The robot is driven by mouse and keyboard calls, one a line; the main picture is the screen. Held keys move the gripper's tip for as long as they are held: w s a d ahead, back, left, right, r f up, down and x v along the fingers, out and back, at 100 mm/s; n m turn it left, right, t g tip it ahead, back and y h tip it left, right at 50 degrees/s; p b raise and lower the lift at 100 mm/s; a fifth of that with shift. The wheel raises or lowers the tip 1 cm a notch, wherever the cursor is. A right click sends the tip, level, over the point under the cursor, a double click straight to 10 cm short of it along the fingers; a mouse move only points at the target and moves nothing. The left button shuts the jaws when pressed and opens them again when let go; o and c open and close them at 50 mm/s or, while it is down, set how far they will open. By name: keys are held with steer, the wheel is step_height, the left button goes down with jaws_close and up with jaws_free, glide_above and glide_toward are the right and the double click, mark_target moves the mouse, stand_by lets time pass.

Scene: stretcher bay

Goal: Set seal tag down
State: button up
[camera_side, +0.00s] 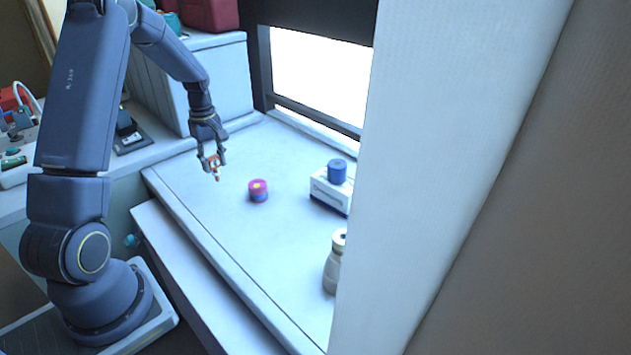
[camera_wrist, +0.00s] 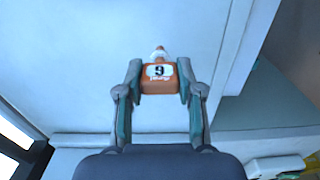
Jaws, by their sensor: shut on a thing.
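The seal tag (camera_wrist: 158,86) is orange with a white label bearing a 6 or 9 in the wrist view. My gripper (camera_wrist: 159,78) is shut on it, one finger on each side. In the side view my gripper (camera_side: 212,164) holds the tag (camera_side: 216,176) above the left part of the white work surface (camera_side: 215,215), with the tag's narrow end pointing down. The tag looks clear of the surface, though the exact gap is hard to tell.
A large pale panel (camera_side: 450,150) hides the right side. The surface's front left is clear.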

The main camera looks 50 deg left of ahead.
mark_target(218, 171)
steer(key=shift+w+a+f, duration=0.2)
steer(key=shift+w+f, duration=0.15)
steer(key=shift+f, duration=0.15)
steer(key=shift+w+f, duration=0.1)
steer(key=shift+f, duration=1.5)
steer(key=shift+f, duration=0.15)
steer(key=o, duration=0.8)
steer(key=shift+o, duration=0.2)
